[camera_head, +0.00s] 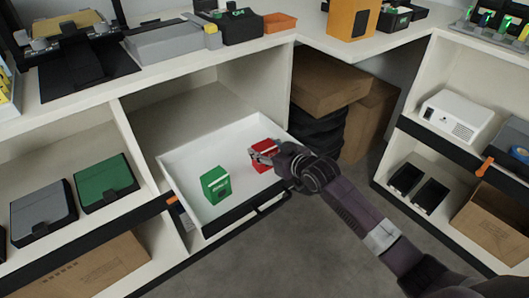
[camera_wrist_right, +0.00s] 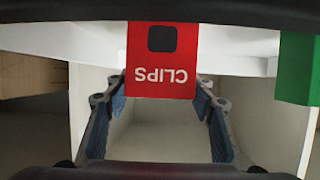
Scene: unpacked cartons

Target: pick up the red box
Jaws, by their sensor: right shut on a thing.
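The red box (camera_head: 263,148) is at the right part of the open white drawer (camera_head: 185,160), partly hidden behind my right gripper (camera_head: 274,157). In the right wrist view the red box (camera_wrist_right: 163,55) shows a dark square and the word CLIPS upside down. The fingers of my right gripper (camera_wrist_right: 160,100) stand on both sides of its lower part in that picture, shut on it. I cannot tell whether the box still touches the drawer floor. My left gripper is not in view.
A green box (camera_head: 215,184) stands in the same drawer to the left, clear of the gripper; it also shows in the wrist view (camera_wrist_right: 298,70). The drawer's walls surround both boxes. Brown cartons (camera_head: 325,82) stand behind, and shelves (camera_head: 470,85) are at the right.

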